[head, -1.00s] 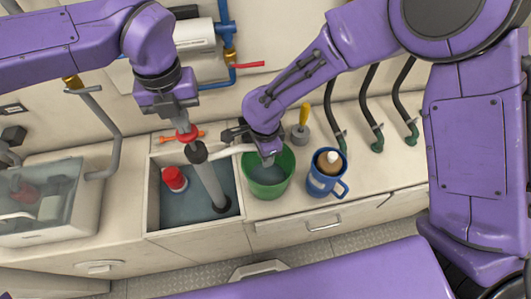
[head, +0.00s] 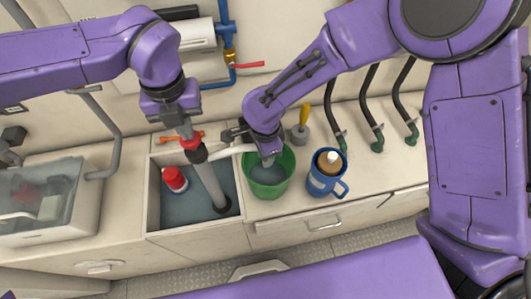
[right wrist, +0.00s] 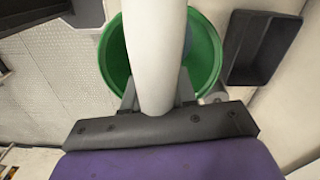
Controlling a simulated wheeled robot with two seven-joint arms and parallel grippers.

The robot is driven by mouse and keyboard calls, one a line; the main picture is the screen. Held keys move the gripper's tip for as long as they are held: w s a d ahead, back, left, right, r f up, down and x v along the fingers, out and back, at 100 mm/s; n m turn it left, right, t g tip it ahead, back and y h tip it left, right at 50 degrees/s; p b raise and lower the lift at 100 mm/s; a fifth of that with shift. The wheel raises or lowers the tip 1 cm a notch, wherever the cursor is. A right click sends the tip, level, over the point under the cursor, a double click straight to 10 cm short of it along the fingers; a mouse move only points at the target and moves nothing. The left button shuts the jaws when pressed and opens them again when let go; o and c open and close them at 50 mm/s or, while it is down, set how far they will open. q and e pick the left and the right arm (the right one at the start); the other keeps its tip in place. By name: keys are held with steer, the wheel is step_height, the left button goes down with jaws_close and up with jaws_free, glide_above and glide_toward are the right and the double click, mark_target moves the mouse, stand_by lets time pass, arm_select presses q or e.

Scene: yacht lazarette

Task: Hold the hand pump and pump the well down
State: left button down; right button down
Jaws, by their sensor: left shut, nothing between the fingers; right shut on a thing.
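The hand pump (head: 207,181) is a grey tube with black ends and a red handle (head: 191,143) on top. It stands tilted in the well (head: 153,200), a pale-walled basin with bluish water. My left gripper (head: 184,128) is shut and empty, its fingertips at the top of the red handle. My right gripper (head: 267,158) is shut on the pump's white outlet hose (head: 230,152), which also fills the middle of the right wrist view (right wrist: 158,60). The hose runs over a green bucket (head: 288,180) holding some liquid. The hose's end is hidden in the head view.
A red-topped white object (head: 174,179) sits in the well. A blue jug (head: 318,187) holding a brown bottle stands right of the bucket. A clear tank (head: 40,225) is at left. Black hoses (head: 368,100) hang at right. An orange valve handle (head: 182,136) is behind the well.

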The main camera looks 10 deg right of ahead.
arm_select(q)
steer(key=shift+f, duration=1.05)
steer(key=shift+r, duration=2.3)
stand_by(0.7)
arm_select(e)
steer(key=c, duration=0.8)
jaws_free()
arm_select(q)
step_height(320, 180, up, 5)
